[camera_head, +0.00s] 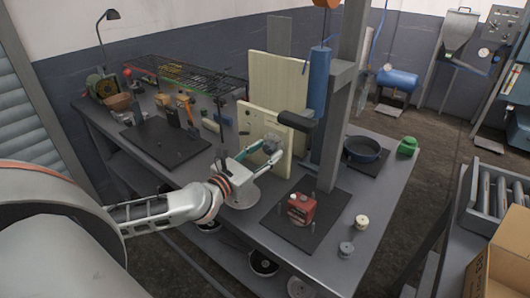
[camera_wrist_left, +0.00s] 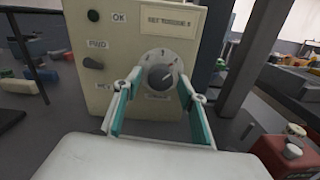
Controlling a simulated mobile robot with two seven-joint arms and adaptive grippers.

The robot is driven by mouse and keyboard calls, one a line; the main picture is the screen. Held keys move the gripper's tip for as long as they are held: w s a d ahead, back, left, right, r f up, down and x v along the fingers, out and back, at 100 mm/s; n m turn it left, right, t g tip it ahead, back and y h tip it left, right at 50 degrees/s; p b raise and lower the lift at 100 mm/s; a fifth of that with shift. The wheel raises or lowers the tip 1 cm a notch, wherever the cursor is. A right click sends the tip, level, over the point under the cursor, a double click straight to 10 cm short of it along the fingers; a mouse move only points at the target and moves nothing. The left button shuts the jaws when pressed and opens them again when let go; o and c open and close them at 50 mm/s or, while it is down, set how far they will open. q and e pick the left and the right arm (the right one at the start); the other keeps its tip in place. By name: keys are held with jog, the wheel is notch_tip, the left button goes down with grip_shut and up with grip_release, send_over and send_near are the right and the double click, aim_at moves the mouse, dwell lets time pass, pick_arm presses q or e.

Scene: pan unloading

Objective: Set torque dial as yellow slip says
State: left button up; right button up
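The torque dial (camera_wrist_left: 161,76) is a dark grey knob on a round pale plate with tick marks, on the front of a cream panel (camera_wrist_left: 92,62). A red mark shows on the knob's right side. A pale yellow slip (camera_wrist_left: 173,20) is fixed above the dial; its print is too blurred to read surely. My left gripper (camera_wrist_left: 159,84) is open, its teal-lined fingers on either side of the knob, with gaps to it. In the head view, my left gripper (camera_head: 256,151) is at the panel (camera_head: 258,126), partly hiding the dial. My right gripper is not in view.
The panel stands on the grey workbench (camera_head: 378,183). A black knob (camera_wrist_left: 93,63) and labels lie left of the dial. A red box (camera_head: 301,208) stands on a dark mat at front right. A grey post (camera_head: 341,120) and a blue cylinder (camera_head: 319,95) rise right of the panel.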

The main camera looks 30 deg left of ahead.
pick_arm(q)
jog(key=c, duration=0.9)
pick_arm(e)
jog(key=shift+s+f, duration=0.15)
